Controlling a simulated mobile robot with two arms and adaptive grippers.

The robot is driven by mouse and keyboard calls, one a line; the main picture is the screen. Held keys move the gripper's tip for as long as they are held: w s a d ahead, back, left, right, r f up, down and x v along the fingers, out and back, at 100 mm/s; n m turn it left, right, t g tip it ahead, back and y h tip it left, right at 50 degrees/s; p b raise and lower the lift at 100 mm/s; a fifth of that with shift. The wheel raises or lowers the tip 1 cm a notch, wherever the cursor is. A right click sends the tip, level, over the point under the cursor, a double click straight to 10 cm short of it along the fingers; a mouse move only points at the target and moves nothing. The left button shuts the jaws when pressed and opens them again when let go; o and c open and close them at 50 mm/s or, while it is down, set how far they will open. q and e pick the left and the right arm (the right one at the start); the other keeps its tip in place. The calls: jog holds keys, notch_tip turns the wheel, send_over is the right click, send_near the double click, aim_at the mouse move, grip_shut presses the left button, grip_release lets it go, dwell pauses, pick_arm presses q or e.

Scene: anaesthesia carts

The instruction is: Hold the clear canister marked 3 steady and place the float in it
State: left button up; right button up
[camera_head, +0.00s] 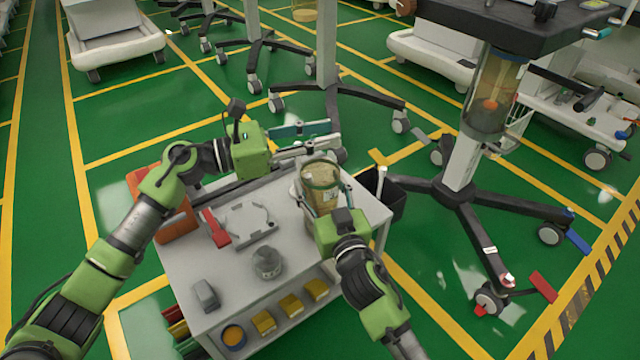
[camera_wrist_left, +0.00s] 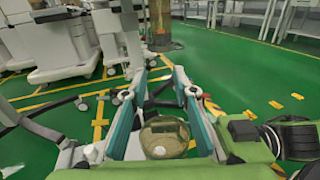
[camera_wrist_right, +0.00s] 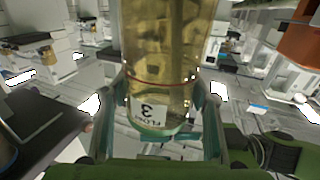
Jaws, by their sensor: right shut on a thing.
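The clear canister marked 3 (camera_head: 321,180) stands upright at the cart's far right corner, yellowish, with a green rim. Its label with the 3 shows in the right wrist view (camera_wrist_right: 152,108). My right gripper (camera_head: 328,208) is shut around its lower part; its fingers lie on both sides in the right wrist view (camera_wrist_right: 160,125). My left gripper (camera_head: 322,138) is open and empty, just beyond and above the canister's mouth. The left wrist view shows the canister (camera_wrist_left: 172,130) below and between the fingers, with a small pale spot in it; I cannot tell whether this is the float.
The white cart top (camera_head: 225,270) bears a grey tray (camera_head: 245,222), a red piece (camera_head: 215,228), a grey round item (camera_head: 267,262) and a grey block (camera_head: 205,295). An orange box (camera_head: 160,205) is at left. A canister with an orange ball (camera_head: 490,104) hangs on a stand at right.

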pick_arm(q)
jog(key=v, duration=1.2)
pick_arm(e)
jog(key=o, duration=1.4)
jog(key=shift+o, duration=0.2)
jog(key=v, duration=1.2)
